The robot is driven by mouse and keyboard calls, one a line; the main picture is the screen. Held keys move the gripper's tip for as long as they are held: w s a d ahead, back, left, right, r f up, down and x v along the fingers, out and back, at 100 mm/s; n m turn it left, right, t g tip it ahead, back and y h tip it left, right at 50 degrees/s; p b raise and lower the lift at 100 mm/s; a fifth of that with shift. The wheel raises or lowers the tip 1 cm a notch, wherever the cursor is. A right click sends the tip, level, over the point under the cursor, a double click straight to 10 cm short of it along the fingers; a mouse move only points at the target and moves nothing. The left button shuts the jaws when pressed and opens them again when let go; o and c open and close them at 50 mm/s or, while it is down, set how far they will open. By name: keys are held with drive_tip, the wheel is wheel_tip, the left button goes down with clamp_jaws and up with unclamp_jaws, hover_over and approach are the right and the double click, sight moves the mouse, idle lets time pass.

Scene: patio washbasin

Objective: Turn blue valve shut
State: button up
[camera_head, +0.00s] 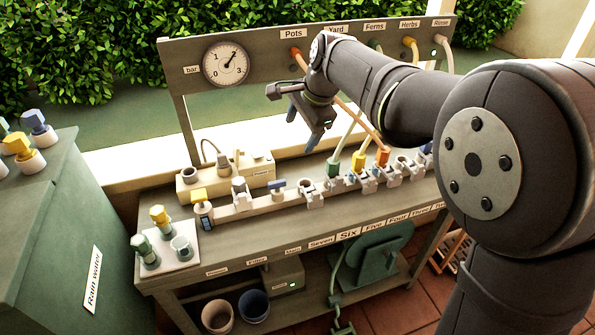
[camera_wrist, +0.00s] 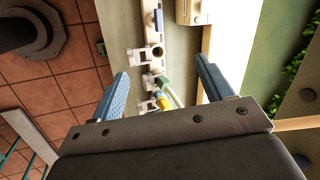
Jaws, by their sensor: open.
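A blue valve handle (camera_head: 278,184) sits on the pale manifold rail on the bench, behind the label that seems to read Main. In the wrist view a blue handle (camera_wrist: 158,20) shows near the top, on the rail and beyond my fingers. My gripper (camera_head: 302,128) is open and empty, above and behind the rail, to the right of the blue handle. In the wrist view its two blue-padded fingers (camera_wrist: 162,72) are wide apart, with part of the rail between them. Smaller blue handles show farther right along the rail, near the coloured hose connectors.
A back panel (camera_head: 265,62) carries a pressure gauge (camera_head: 226,63) and hanging hoses. Green (camera_head: 359,160) and orange (camera_head: 383,155) connectors with hoses rise from the rail. A white tray (camera_head: 182,259) with fittings stands at the bench's left end. A beige unit (camera_head: 240,174) sits behind the rail.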

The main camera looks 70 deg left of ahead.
drive_tip(key=s+f+n+t, duration=0.2)
drive_tip(key=s+f+n, duration=0.25)
drive_tip(key=n, duration=1.05)
approach(277, 182)
drive_tip(key=shift+y, duration=0.3)
drive_tip(key=x, duration=0.8)
drive_tip(key=shift+f, duration=0.35)
drive_tip(key=c, duration=1)
